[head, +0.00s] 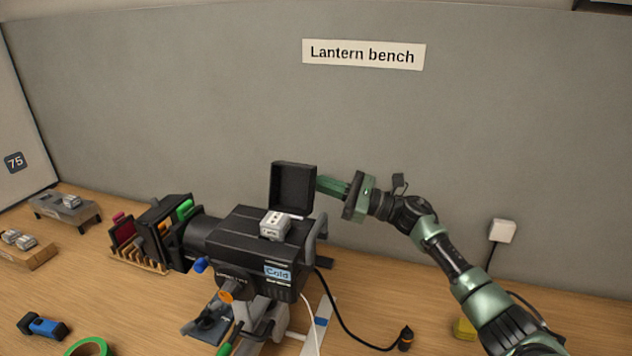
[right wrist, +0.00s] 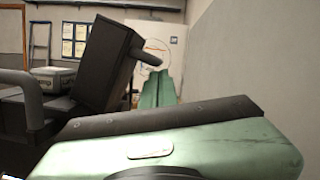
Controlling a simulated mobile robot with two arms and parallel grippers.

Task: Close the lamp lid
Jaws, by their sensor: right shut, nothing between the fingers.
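The lamp (head: 245,240) is a black lantern body with a blue "Cold" label, standing on the bench. Its black lid (head: 293,187) stands open, upright at the back of the housing. A small grey-white block (head: 275,225) sits on top of the housing in front of the lid. My right gripper (head: 322,185) is shut and empty, its green fingers pointing left at the lid's right edge; I cannot tell whether they touch. In the right wrist view the lid (right wrist: 104,62) leans to the left of my green fingertips (right wrist: 158,90). My left gripper is not in view.
A rack of coloured filters (head: 155,235) stands left of the lamp. A blue torch (head: 42,326) and green tape roll (head: 88,347) lie front left. A black cable with a connector (head: 405,338) runs right of the lamp. The grey wall (head: 420,120) stands close behind.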

